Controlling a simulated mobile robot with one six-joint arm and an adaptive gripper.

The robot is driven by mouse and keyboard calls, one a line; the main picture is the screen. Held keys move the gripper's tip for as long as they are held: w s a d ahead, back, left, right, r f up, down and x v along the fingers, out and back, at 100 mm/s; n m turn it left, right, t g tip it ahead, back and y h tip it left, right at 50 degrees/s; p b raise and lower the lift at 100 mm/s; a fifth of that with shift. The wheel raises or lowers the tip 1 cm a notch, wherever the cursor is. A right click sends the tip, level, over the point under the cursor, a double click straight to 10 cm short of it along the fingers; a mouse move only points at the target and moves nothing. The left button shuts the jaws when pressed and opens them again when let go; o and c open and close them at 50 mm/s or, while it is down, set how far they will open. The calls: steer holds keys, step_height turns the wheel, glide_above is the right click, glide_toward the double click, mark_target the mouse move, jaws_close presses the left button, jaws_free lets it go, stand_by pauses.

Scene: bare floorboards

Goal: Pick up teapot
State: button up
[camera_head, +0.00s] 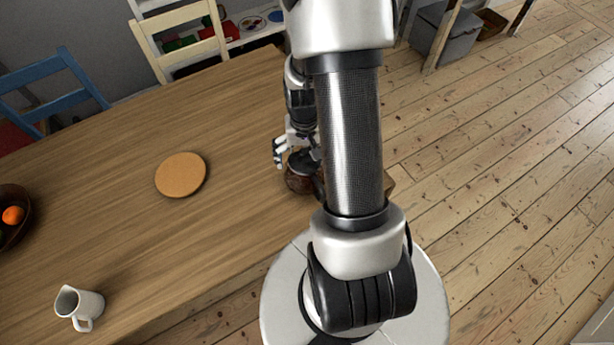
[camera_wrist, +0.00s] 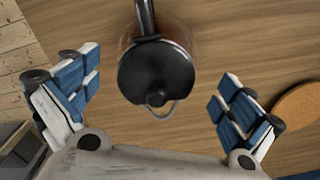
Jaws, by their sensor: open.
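The teapot (camera_wrist: 157,72) is in the upper middle of the wrist view, with a dark lid, a small knob and a dark handle reaching to the top edge. My gripper (camera_wrist: 162,100) is open, its two blue-padded fingers apart on the left and right of the teapot, touching nothing that I can see. In the head view the brown teapot (camera_head: 300,181) stands on the table near its right edge, partly hidden behind my arm. My gripper (camera_head: 292,152) is right at it there.
A round cork mat (camera_head: 181,175) lies on the wooden table (camera_head: 120,235) to the left. A white jug (camera_head: 80,305) stands at the front left, and a dark bowl with fruit (camera_head: 12,232) at the left edge. Chairs stand behind the table. The table between is clear.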

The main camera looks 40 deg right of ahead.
mark_target(305, 161)
steer(key=f, duration=0.1)
steer(key=f+b, duration=0.1)
steer(key=f, duration=0.2)
steer(key=shift+w+d+f+b, duration=0.1)
steer(key=shift+d+f+b, duration=0.15)
steer(key=shift+b, duration=0.05)
steer(key=shift+r, duration=0.1)
steer(key=c, duration=2)
